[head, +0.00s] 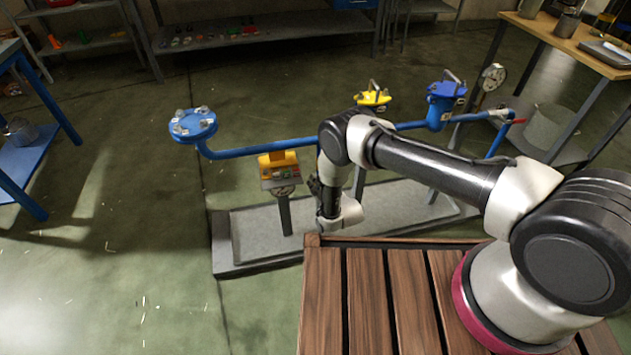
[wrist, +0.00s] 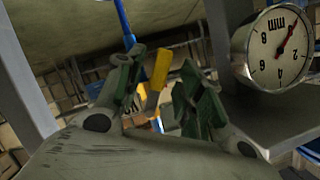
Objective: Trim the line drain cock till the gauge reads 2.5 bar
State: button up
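My gripper (wrist: 162,64) is open, with its two green-padded fingers apart. A yellow bar (wrist: 157,70) shows in the gap between them, and I cannot tell whether they touch it. A round white gauge (wrist: 277,48) appears upside down at the right of the wrist view; its red needle points to the upper right, at the low end, below the 2 mark. In the head view my gripper (head: 317,187) hangs beside the yellow-topped panel (head: 279,171), which has a small dial (head: 284,190) below it. I cannot tell surely which part is the line drain cock.
A blue pipe (head: 258,150) runs across the stand, with a blue flange (head: 193,124), a yellow valve (head: 373,99), a blue valve (head: 446,99) and a red-tipped handle (head: 517,121). Another gauge (head: 493,77) stands behind. A grey tray (head: 252,262) lies below.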

jog(key=shift+x, duration=1.25)
jog(key=shift+c, duration=0.3)
grip_shut()
jog(key=m+y, duration=0.1)
jog(key=a+r+m, duration=0.1)
jog(key=m+y, duration=0.1)
jog(key=m, duration=0.1)
jog(key=shift+s+a+r+y, duration=0.2)
jog(key=shift+a+r+y, duration=0.05)
jog(key=shift+r+y, duration=0.05)
jog(key=shift+s+a+r+m+t+y, duration=0.15)
jog(key=shift+r+m+y, duration=0.15)
jog(key=shift+m, duration=0.35)
jog(key=shift+w+a+r+m+t+y, duration=0.15)
jog(key=shift+r+m+y, duration=0.15)
jog(key=shift+m, duration=0.35)
jog(key=shift+s, duration=0.1)
